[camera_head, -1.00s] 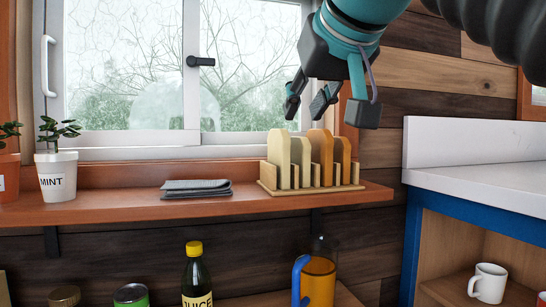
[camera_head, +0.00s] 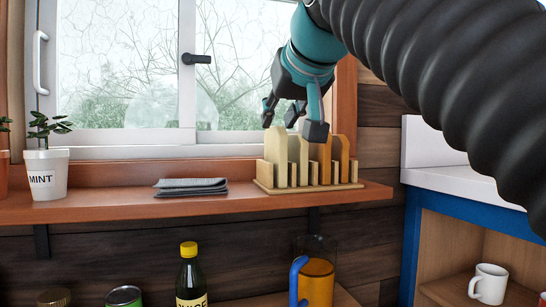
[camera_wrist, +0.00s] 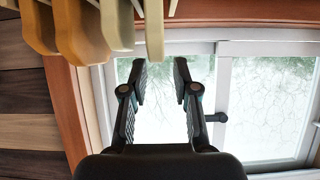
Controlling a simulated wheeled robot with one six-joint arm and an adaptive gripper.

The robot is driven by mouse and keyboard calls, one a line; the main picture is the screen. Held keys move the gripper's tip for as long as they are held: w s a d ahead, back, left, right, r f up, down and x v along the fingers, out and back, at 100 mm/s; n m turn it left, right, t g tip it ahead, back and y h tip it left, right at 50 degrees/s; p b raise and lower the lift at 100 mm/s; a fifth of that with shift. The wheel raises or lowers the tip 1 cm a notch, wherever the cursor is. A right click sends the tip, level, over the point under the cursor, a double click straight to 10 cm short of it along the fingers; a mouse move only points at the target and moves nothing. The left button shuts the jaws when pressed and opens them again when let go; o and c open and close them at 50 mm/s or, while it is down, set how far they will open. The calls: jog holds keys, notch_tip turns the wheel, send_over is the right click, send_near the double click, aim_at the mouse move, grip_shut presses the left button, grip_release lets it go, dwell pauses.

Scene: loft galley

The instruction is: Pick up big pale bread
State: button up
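The big pale bread (camera_head: 275,152) stands upright at the left end of a wooden rack (camera_head: 308,187) on the shelf. A second pale slice and orange-brown slices stand to its right. My gripper (camera_head: 291,120) is open and empty, just above the rack, with its fingertips near the slice tops. One finger overlaps part of the slices in the head view. In the wrist view, my open gripper (camera_wrist: 160,68) has nothing between its fingers. Slices show at the top left there, cut off by the frame; which is the big pale bread is hard to tell.
A folded grey cloth (camera_head: 190,187) and a mint pot (camera_head: 46,174) stand left on the shelf (camera_head: 110,208). The window (camera_head: 130,70) is close behind. A juice bottle (camera_head: 191,275) and an orange pitcher (camera_head: 317,282) stand below. The shelf between cloth and rack is clear.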

jog(key=x, duration=0.4)
jog(key=shift+w+f, duration=0.15)
jog(key=shift+w, duration=0.2)
jog(key=shift+c, duration=0.2)
grip_shut()
